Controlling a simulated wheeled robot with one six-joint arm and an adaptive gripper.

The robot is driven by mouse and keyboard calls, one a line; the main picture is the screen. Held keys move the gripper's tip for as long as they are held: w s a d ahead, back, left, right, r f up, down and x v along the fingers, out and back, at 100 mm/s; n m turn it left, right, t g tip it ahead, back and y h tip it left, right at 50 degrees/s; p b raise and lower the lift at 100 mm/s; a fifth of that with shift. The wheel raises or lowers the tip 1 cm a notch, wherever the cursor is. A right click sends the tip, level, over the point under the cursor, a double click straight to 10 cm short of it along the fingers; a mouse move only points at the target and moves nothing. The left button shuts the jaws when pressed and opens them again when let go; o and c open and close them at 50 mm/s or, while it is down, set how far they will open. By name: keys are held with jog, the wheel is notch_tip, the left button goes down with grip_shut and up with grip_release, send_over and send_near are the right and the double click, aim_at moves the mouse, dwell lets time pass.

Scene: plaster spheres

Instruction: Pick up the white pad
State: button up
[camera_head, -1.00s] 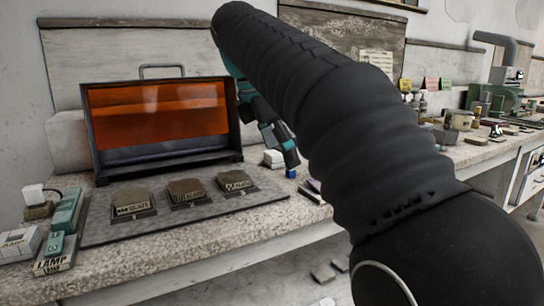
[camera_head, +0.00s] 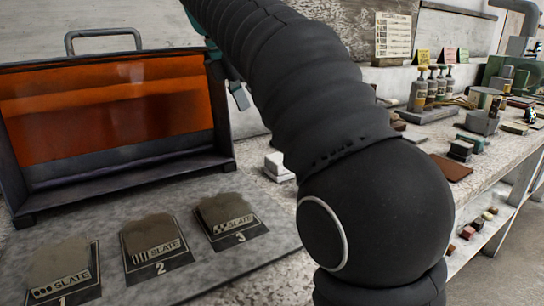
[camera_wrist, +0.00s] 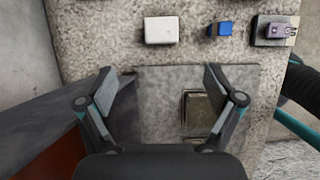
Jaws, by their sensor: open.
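A small white block, which looks like the white pad (camera_wrist: 161,30), lies on the speckled worktop near the top of the wrist view. In the head view, white blocks (camera_head: 276,165) sit right of the orange-fronted box, partly hidden by my arm. I cannot tell for sure which of them is the pad. My gripper (camera_wrist: 169,76) is open and empty in the wrist view, its fingers apart over the edge of the grey slate board. The white block appears beyond the fingertips, not between them. In the head view my arm hides most of the gripper.
A small blue block (camera_wrist: 225,29) and a dark block with a purple top (camera_wrist: 278,31) lie right of the white one. The orange-fronted box (camera_head: 110,110) stands behind the board (camera_head: 195,265) with three slate pieces. Bottles (camera_head: 430,85) stand farther right.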

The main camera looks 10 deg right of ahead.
aim_at(277, 158)
jog(key=x, duration=1.3)
jog(key=shift+s+d+f, duration=0.1)
jog(key=shift+d+f, duration=0.05)
jog(key=shift+f, duration=0.15)
jog(key=c, duration=1.1)
